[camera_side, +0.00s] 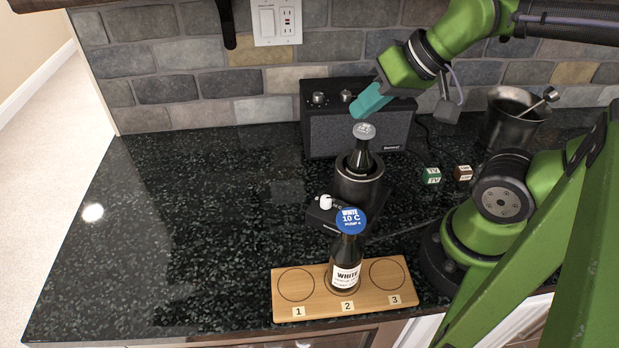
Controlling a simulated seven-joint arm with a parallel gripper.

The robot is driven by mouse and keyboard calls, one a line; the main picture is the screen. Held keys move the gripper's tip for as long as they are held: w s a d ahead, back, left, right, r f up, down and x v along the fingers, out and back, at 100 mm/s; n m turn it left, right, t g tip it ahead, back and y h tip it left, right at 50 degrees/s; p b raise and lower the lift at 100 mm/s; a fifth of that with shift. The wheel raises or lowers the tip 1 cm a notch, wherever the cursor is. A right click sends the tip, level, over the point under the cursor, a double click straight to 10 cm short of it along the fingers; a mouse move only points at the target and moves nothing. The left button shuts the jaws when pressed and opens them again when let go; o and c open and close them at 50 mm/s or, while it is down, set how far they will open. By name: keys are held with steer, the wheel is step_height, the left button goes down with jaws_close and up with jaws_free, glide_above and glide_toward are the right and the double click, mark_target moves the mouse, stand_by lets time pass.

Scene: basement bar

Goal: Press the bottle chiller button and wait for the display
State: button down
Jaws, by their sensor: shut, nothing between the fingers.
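The bottle chiller (357,190) is a dark open cylinder in the middle of the counter. A dark bottle (362,158) with a grey round top stands in it. A low black unit (318,216) in front of the chiller carries a white knob or button (325,202) and small white marks too small to read. A blue disc (351,220) reading "WHITE 10 C" tops a second bottle (346,262) and hides part of that unit. I cannot make out a lit display. My gripper (369,103), with teal fingers, is shut and empty. It appears just above the chiller bottle's top, apart from the white button.
The second bottle stands on circle 2 of a wooden board (318,300); circles 1 and 3 are empty. A black speaker (330,135) stands behind the chiller. Green (432,175) and brown (463,173) cubes and a metal bucket (512,120) are at right. The left counter is clear.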

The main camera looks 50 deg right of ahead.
mark_target(352, 191)
stand_by(0.4)
steer(key=s+a+f+n+g+h, duration=0.1)
steer(key=f+n+g+h, duration=0.3)
steer(key=n, duration=0.8)
steer(key=s+a+f+n+g+h, duration=0.1)
steer(key=a+f+n+g+h, duration=0.3)
steer(key=n+g, duration=0.4)
steer(key=shift+s+a+f+n+h, duration=0.25)
steer(key=shift+f+n+h, duration=0.45)
steer(key=shift+n, duration=1.5)
steer(key=shift+r, duration=0.15)
steer(key=shift+f, duration=4.4)
